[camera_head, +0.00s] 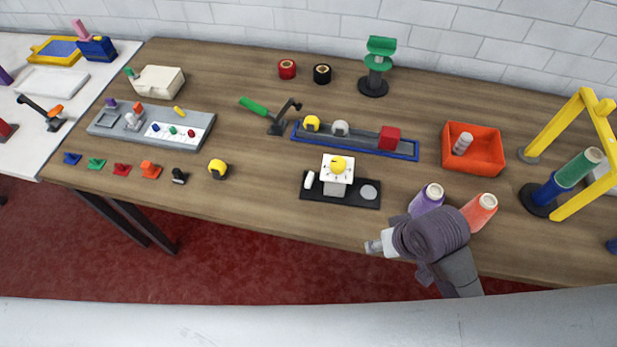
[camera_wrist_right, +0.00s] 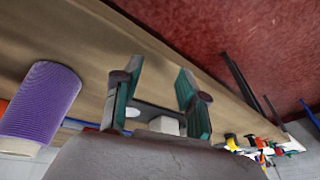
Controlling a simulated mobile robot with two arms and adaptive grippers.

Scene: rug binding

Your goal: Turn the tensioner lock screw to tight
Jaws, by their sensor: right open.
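The tensioner unit has a black base plate (camera_head: 345,201) near the front edge of the table. On it stands a white dial plate (camera_head: 328,175) with small marks and a yellow knob (camera_head: 338,164), which looks like the lock screw. A small white cylinder and a grey disc (camera_head: 369,192) sit on either side of it. My right gripper (camera_head: 373,246) is in front of and to the right of the unit, apart from it, over the table edge. In the wrist view its fingers (camera_wrist_right: 159,84) are open and empty, with part of the unit (camera_wrist_right: 165,125) beyond them. My left gripper is not in view.
A purple cone (camera_head: 427,198) and an orange cone (camera_head: 480,210) stand close behind my right wrist. A blue tray (camera_head: 360,146) lies behind the unit. An orange bin (camera_head: 487,158) and a yellow frame (camera_head: 560,125) are to the right.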

